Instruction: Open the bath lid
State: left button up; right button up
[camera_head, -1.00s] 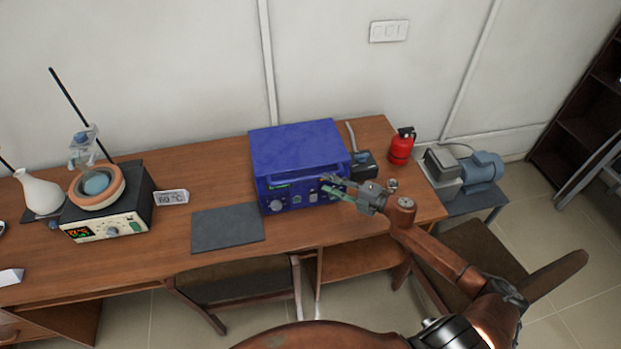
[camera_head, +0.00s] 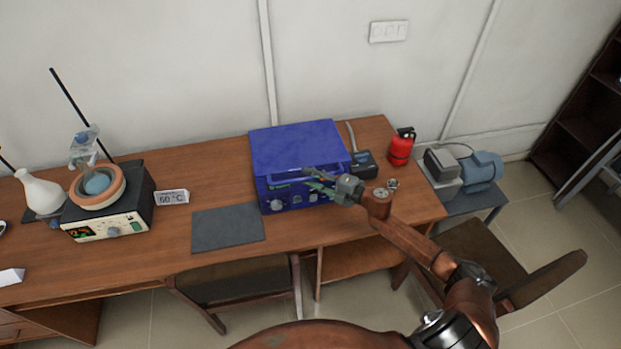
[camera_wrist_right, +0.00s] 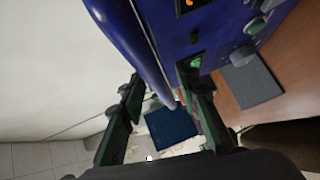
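The blue box-shaped unit (camera_head: 298,145), which looks like the bath, stands on the desk with its flat top down. A blue handle bar (camera_head: 290,177) runs along its upper front, above a panel of knobs. My right gripper (camera_head: 312,178) is in front of the right part of this bar. In the right wrist view, the gripper (camera_wrist_right: 163,115) has its fingers wide apart, with the bar (camera_wrist_right: 150,60) reaching down toward the gap between them. Contact with the bar cannot be told. My left gripper is not in view.
A dark grey mat (camera_head: 228,227) lies left of the unit. A small dark device (camera_head: 362,164) and a red extinguisher (camera_head: 400,148) stand to its right. A heater with a bowl (camera_head: 108,208) and a white flask (camera_head: 40,193) stand far left.

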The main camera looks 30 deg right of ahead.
grip_shut()
dwell(0.4)
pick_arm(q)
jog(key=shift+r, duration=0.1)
